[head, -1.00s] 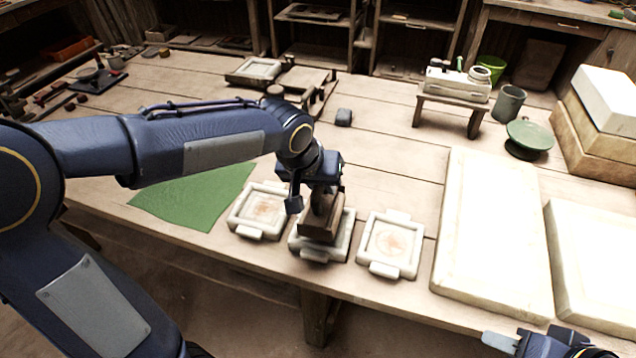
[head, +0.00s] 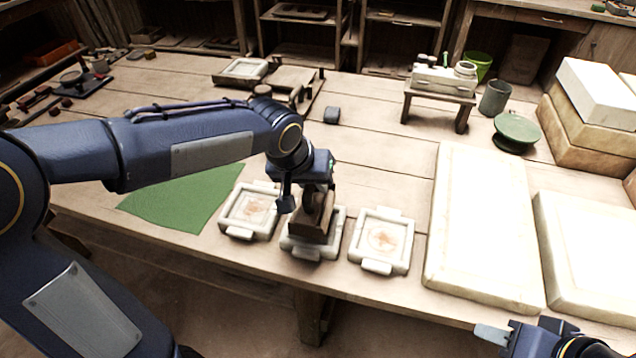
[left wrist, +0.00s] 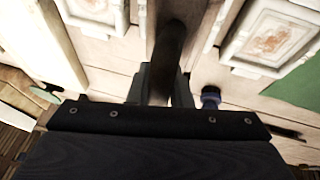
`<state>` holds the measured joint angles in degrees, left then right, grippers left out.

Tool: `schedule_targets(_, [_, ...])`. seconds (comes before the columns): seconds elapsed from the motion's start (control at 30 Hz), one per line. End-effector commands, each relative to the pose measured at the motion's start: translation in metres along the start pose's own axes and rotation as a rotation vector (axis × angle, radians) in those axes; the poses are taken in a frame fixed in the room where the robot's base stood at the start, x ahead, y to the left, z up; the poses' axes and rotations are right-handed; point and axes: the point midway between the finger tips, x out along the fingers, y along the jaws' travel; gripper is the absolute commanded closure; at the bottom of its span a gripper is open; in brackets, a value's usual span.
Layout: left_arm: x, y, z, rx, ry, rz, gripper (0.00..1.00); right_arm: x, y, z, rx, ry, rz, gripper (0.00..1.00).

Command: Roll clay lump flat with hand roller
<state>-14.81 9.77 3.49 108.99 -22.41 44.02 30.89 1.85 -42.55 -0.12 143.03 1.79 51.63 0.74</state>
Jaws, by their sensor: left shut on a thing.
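My left gripper (head: 312,190) is shut on the handle of a brown wooden press block (head: 310,230). The block sits over the middle white tile mould (head: 318,252) and hides most of its inside; I cannot tell how firmly it rests there. In the left wrist view the dark handle (left wrist: 170,50) runs between the fingers. Tile moulds with reddish-brown marks stand to the left (head: 248,211) and right (head: 380,240). My right gripper (head: 492,335) shows only partly at the bottom right; its opening is unclear. I cannot make out a clay lump or hand roller for certain.
A green cloth (head: 180,200) lies left of the moulds. Large pale slabs (head: 480,225) cover the right side. The table's middle is mostly clear.

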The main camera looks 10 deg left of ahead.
Motion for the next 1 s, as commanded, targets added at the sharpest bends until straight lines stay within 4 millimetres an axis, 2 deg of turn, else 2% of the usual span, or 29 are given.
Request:
schedule_targets(0.3, [0.001, -0.017, 0.002, -0.001, -0.007, -0.006, 1.00, 0.000, 0.000, 0.000, 0.000, 0.000, 0.000, 0.64])
schedule_targets(0.8, [0.002, 0.001, 0.002, 0.001, -0.007, -0.003, 1.00, 0.001, 0.000, 0.000, 0.000, 0.000, 0.000, 0.64])
schedule_targets(1.0, [0.002, 0.001, 0.002, 0.000, -0.007, -0.003, 1.00, 0.001, 0.000, 0.000, 0.000, 0.000, 0.000, 0.64])
